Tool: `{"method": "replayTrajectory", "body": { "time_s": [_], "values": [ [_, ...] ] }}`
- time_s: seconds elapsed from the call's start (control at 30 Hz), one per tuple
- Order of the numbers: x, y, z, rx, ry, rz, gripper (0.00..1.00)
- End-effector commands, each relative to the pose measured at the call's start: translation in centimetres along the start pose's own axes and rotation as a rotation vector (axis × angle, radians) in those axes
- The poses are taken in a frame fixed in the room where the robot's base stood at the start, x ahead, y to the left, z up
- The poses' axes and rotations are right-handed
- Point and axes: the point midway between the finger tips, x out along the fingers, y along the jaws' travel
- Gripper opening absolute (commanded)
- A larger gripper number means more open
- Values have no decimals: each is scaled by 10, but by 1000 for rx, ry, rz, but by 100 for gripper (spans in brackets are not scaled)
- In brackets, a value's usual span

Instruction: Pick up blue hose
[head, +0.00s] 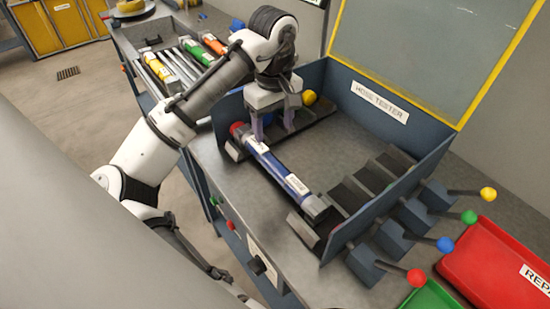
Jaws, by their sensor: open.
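The blue hose (270,163) lies lengthwise inside the open hose tester box (405,157). Its near end is a grey fitting at a dark holder, and a red ball or cap (238,130) sits at its far end. White labels show on the hose. My gripper (273,130) points down over the far part of the hose, its fingers open. The fingertips are close to the hose, and I cannot tell whether they straddle it or touch it. My wrist hides part of the box's far side.
A tray at the back left holds yellow (157,67), green (198,53) and orange (214,44) hoses and grey rods. Levers with coloured knobs (445,244) stick out at the right. Red (500,262) and green (430,296) bins stand beyond them. A raised lid (430,50) stands behind the tester.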

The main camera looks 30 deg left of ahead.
Motion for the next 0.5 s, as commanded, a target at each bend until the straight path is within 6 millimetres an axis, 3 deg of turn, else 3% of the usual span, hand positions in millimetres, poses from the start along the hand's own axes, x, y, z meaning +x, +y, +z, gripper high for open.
{"method": "replayTrajectory", "body": {
  "time_s": [0.5],
  "values": [
    [79, 0, 1, -1, -3, -1, 62]
  ]
}}
